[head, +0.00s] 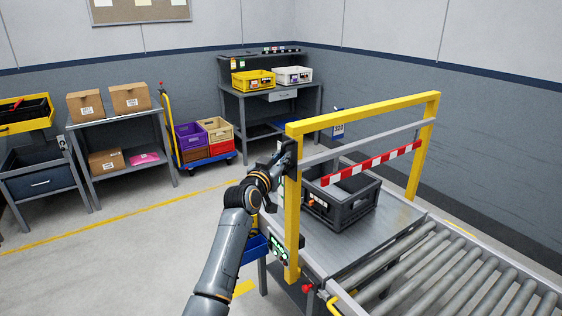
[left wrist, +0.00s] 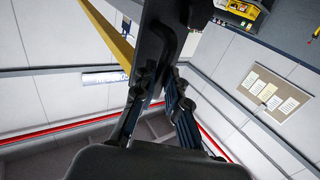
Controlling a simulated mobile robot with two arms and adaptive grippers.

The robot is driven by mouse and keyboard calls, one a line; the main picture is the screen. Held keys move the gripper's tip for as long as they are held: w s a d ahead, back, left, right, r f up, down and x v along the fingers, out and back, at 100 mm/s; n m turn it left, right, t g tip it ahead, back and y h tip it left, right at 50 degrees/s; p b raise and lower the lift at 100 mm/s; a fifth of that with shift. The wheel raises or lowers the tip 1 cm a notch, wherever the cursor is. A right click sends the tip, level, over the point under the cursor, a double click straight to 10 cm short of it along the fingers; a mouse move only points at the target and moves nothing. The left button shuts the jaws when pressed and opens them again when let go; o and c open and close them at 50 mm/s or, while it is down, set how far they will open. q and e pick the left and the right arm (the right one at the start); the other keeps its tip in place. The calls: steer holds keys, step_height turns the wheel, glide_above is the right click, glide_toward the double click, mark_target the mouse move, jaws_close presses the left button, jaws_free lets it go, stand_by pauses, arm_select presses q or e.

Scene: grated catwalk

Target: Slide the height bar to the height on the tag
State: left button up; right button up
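The yellow gate frame (head: 292,225) stands over the metal table. Its height bar has a grey crosspiece (head: 360,143) with a red and white striped board (head: 372,163) below it. A tag (head: 338,130) that seems to read 320 shows behind the frame. A dark slider with a handle sits on the left post; the handle (left wrist: 168,42) fills the top middle of the left wrist view. My left gripper (head: 276,165) is at this post. In the left wrist view its two fingers (left wrist: 157,84) close in on the handle from both sides. My right gripper is out of view.
A dark grey crate (head: 338,212) stands on the table (head: 305,242) under the bar. A roller conveyor (head: 440,270) leads off to the right. A small green-lit panel (head: 280,248) is low on the left post.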

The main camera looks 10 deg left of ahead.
arm_select(q)
steer(key=o, duration=0.3)
steer(key=shift+o, duration=0.3)
steer(key=shift+s, duration=0.1)
steer(key=s+a, duration=0.2)
steer(key=s, duration=0.9)
steer(key=shift+s+a, duration=0.25)
steer(key=shift+s, duration=0.15)
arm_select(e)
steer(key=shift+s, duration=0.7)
arm_select(q)
steer(key=shift+f, duration=0.1)
